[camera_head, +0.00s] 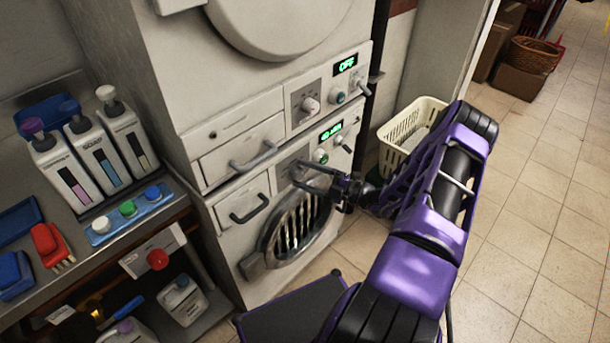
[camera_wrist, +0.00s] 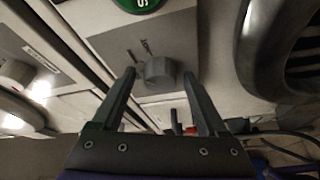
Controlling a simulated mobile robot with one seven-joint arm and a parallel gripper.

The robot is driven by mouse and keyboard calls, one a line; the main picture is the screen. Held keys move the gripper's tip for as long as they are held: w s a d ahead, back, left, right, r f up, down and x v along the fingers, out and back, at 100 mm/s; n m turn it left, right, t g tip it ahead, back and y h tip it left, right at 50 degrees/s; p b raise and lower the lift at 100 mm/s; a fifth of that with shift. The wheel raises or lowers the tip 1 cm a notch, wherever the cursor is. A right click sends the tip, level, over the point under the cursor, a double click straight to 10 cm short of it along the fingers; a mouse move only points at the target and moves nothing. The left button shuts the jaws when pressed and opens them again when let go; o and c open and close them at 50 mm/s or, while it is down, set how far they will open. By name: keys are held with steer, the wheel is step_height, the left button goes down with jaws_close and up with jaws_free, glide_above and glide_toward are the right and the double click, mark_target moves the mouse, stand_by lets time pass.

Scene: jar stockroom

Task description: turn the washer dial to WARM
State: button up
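The washer is the lower machine, with a round glass door (camera_head: 298,228) and a control panel above it. Its grey dial (camera_wrist: 160,72) shows in the wrist view on a grey plate with small marks too small to read. My gripper (camera_wrist: 159,74) is open, with one finger on each side of the dial and a visible gap to it. In the head view my gripper (camera_head: 318,180) is at the washer's panel and hides most of the dial. I cannot read which setting the dial points to.
An upper machine has its own dial (camera_head: 309,104) and a display (camera_head: 345,64) reading OFF. A green display (camera_head: 331,131) is lit on the washer's panel. A cream basket (camera_head: 408,128) stands right of the machines. A shelf with bottles (camera_head: 125,133) is at left.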

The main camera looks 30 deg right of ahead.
steer(key=shift+d, duration=0.1)
steer(key=v, duration=1.7)
steer(key=shift+s+d, duration=0.1)
